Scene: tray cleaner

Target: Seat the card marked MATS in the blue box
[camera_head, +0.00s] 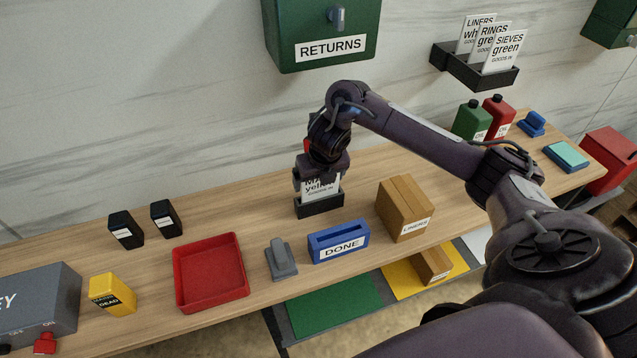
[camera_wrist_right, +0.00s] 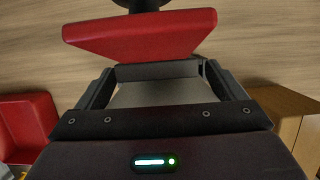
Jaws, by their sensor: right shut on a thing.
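The white card (camera_head: 322,189), with a partly hidden word starting with M and "yellow", stands upright at a small black holder (camera_head: 320,206) on the bench. My right gripper (camera_head: 321,176) is above it, shut on its top edge and covering part of the lettering. I cannot tell whether the card's foot is still inside the holder. The blue box (camera_head: 338,242), labelled DONE, is just in front of the holder, its top slot looking empty. My left gripper is not in view.
A grey stand (camera_head: 281,259) and a red tray (camera_head: 208,272) lie left of the blue box. A cardboard box (camera_head: 404,208) stands to its right. A black wall rack (camera_head: 475,66) holds other cards. A red object (camera_wrist_right: 140,36) shows close by in the right wrist view.

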